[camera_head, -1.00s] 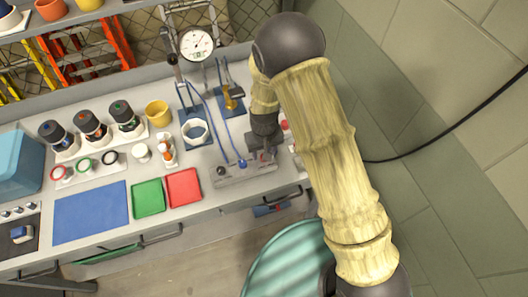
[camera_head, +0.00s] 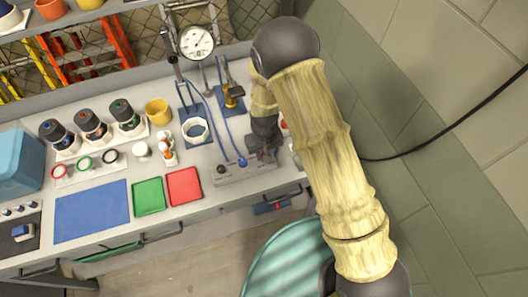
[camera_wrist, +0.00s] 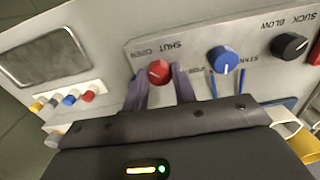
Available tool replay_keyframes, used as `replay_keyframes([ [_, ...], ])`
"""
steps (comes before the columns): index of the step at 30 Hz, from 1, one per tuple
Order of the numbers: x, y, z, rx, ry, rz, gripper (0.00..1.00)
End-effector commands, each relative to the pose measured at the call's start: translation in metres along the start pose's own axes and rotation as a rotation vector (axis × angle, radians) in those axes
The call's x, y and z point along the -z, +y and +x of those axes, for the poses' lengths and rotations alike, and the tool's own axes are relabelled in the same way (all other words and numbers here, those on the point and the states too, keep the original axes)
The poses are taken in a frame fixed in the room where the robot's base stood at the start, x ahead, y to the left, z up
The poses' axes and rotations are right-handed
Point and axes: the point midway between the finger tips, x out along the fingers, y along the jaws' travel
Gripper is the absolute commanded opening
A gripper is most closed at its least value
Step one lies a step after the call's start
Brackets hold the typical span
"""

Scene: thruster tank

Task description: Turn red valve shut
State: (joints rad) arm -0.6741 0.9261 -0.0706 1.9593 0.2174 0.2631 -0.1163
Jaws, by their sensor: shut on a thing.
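The red valve (camera_wrist: 159,70) is a round knob on a grey panel (camera_wrist: 190,58), with the words SHUT and OPEN printed beside it. In the wrist view my gripper (camera_wrist: 160,84) has one finger on each side of the knob and is shut on it. In the head view my gripper (camera_head: 262,150) is over the right end of the panel (camera_head: 235,174) at the bench's front and hides the red valve there. A small white mark shows on the knob's face.
A blue knob (camera_wrist: 222,60) and a black knob (camera_wrist: 289,45) stand along the same panel. A pressure gauge (camera_head: 197,42) stands behind, with blue hoses running down. Green (camera_head: 149,197) and red (camera_head: 184,187) trays lie to the left.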

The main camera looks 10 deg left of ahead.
Motion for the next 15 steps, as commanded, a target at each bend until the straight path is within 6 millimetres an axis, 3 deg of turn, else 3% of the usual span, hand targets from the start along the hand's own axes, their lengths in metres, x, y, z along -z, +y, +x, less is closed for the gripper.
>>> replay_keyframes([
  [15,0.0000,-0.0007,0.0002,0.000,0.000,0.256,0.04],
])
